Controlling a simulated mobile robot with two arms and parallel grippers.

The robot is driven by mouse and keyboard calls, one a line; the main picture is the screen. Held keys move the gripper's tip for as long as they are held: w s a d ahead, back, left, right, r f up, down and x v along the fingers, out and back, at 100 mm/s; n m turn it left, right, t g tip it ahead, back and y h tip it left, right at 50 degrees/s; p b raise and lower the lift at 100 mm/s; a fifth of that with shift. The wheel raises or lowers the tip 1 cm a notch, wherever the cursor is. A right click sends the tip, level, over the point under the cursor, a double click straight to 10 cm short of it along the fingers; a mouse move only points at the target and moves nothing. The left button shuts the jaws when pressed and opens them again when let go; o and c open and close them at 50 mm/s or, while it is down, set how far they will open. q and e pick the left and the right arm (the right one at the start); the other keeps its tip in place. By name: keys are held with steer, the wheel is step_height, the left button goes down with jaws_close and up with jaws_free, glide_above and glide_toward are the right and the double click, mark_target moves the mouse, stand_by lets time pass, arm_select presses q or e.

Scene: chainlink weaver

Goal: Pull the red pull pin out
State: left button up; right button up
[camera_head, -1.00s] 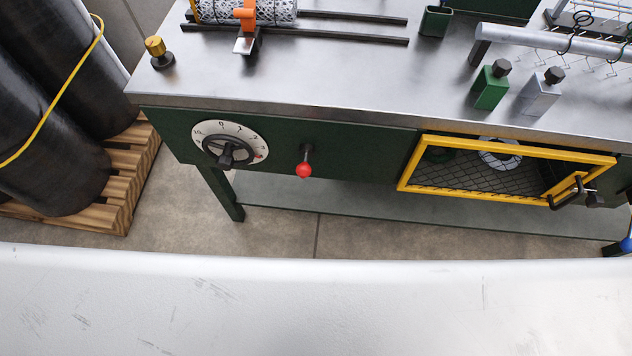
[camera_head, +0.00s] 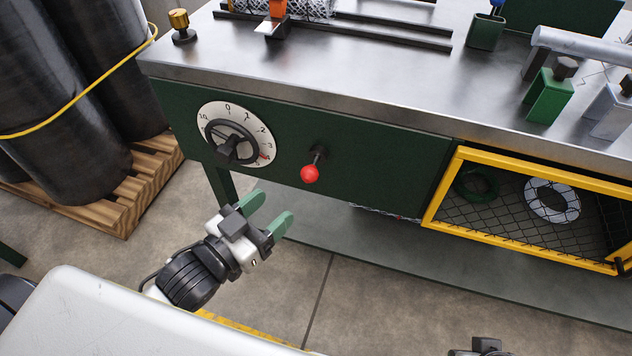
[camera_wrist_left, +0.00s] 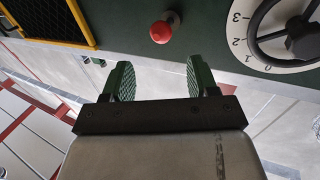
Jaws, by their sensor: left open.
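The red pull pin (camera_head: 310,174) has a round red knob on a dark stem and sticks out of the dark green front panel, right of the dial. It also shows in the left wrist view (camera_wrist_left: 161,32), beyond and roughly between the fingertips. My left gripper (camera_head: 274,205) is open and empty, with green fingers. It is below and to the left of the knob in the head view and apart from it. The right gripper's fingers do not show; only a dark part, possibly of my right arm, shows at the bottom edge.
A white numbered dial (camera_head: 236,136) with a black handwheel sits left of the pin. A yellow-framed mesh guard (camera_head: 439,187) is to the right. The steel bench top (camera_head: 330,72) overhangs the panel. Black rolls (camera_head: 60,110) stand on a wooden pallet at the left.

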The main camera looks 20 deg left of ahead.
mark_target(309, 175)
arm_select(q)
steer(key=b+x, duration=0.1)
steer(key=x, duration=0.9)
steer(key=shift+w+d, duration=0.1)
steer(key=shift+w, duration=0.15)
steer(key=shift+c, duration=0.2)
